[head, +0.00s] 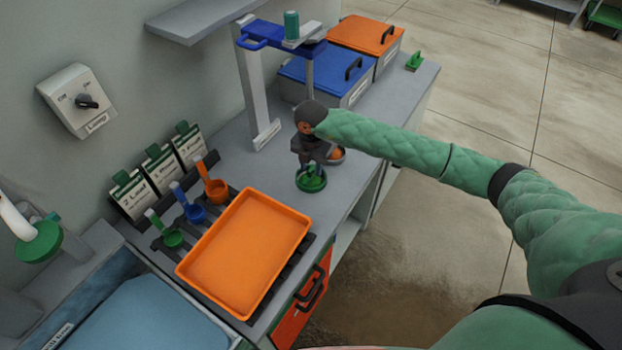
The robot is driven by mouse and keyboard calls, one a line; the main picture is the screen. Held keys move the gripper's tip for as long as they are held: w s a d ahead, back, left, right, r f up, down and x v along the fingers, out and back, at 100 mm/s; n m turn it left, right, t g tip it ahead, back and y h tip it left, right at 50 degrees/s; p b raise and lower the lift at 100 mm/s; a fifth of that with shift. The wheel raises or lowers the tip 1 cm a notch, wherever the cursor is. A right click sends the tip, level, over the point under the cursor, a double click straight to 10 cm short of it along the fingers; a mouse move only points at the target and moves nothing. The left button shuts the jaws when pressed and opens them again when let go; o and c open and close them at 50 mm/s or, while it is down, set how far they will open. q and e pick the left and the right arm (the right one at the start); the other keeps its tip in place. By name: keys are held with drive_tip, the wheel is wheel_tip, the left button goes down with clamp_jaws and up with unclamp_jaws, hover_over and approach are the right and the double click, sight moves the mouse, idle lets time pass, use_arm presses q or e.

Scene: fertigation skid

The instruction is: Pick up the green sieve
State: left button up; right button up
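A small round green item (311,182), which looks like the green sieve, sits on the grey counter (262,172) right of the orange tray. My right gripper (313,163) points down directly over it, with the fingers at or just above its inside. The fingers are small and dark here, so I cannot tell whether they touch it or are closed. A second round item with orange in it (337,155) is partly hidden behind the gripper. My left gripper is not in view.
An orange tray (245,250) lies at the counter's front. A grey stand (255,85) rises behind. Blue-lidded (318,72) and orange-lidded (365,36) bins stand farther back.

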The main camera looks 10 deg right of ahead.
drive_tip(key=shift+s+f, duration=0.15)
drive_tip(key=shift+f, duration=0.85)
drive_tip(key=shift+c, duration=0.5)
clamp_jaws()
drive_tip(key=shift+r, duration=0.1)
